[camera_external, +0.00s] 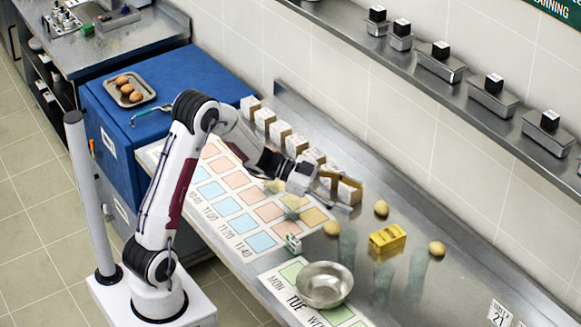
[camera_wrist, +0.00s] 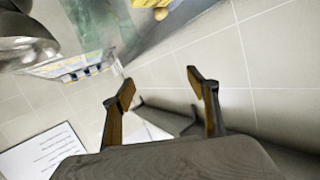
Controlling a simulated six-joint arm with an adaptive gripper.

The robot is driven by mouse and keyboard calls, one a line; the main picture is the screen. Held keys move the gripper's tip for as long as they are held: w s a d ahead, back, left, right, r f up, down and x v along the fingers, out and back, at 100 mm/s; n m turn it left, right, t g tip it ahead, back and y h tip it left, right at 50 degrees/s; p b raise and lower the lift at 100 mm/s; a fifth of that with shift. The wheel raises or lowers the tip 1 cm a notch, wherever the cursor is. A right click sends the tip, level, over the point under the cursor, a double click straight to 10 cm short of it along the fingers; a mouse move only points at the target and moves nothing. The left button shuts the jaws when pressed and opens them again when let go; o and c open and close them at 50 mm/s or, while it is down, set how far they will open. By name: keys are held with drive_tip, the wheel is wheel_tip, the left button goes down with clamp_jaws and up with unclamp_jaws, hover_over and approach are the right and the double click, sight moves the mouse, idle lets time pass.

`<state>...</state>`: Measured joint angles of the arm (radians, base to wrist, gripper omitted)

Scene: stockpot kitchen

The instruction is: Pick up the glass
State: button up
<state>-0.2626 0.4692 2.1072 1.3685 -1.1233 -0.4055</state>
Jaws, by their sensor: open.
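Clear, greenish glasses stand on the steel counter in the external view. One glass (camera_external: 347,248) is left of a yellow box, and another glass (camera_external: 417,268) is right of it. Their outlines are faint, and I cannot tell which one the task means. A greenish see-through shape, likely a glass (camera_wrist: 88,22), shows at the upper left of the wrist view. My gripper (camera_external: 345,196) is above the counter, behind and apart from the glasses. In the wrist view my gripper (camera_wrist: 160,85) has its two fingers spread with nothing between them.
The yellow box (camera_external: 387,239) stands between the glasses. Yellowish round items (camera_external: 381,208) lie nearby. A metal bowl (camera_external: 324,285) sits at the front edge. Several small cartons (camera_external: 296,145) line the back near my gripper. A wall shelf (camera_external: 445,85) runs above.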

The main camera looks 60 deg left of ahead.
sight(339, 235)
drive_tip(key=shift+s+d+f+m+g+h, duration=0.25)
drive_tip(key=shift+s+d+f+g+h, duration=0.1)
drive_tip(key=shift+s+f+g+h, duration=0.3)
drive_tip(key=shift+s+d+f+m+g+h, duration=0.25)
drive_tip(key=shift+s+d+g+h, duration=0.2)
drive_tip(key=shift+s, duration=0.35)
drive_tip(key=shift+s+d+f+m+g+h, duration=0.2)
drive_tip(key=shift+s+d+f+g+h, duration=0.1)
drive_tip(key=shift+s+f+g+h, duration=0.4)
drive_tip(key=shift+r, duration=0.1)
drive_tip(key=shift+f, duration=1.15)
drive_tip(key=shift+f, duration=2.1)
drive_tip(key=shift+d+f, duration=0.2)
drive_tip(key=shift+f, duration=0.1)
drive_tip(key=shift+w+d+f+t, duration=0.15)
drive_tip(key=shift+w+d, duration=0.15)
drive_tip(key=shift+d, duration=0.3)
drive_tip(key=shift+w+d+t, duration=0.15)
drive_tip(key=shift+w+d, duration=0.1)
drive_tip(key=shift+d, duration=0.35)
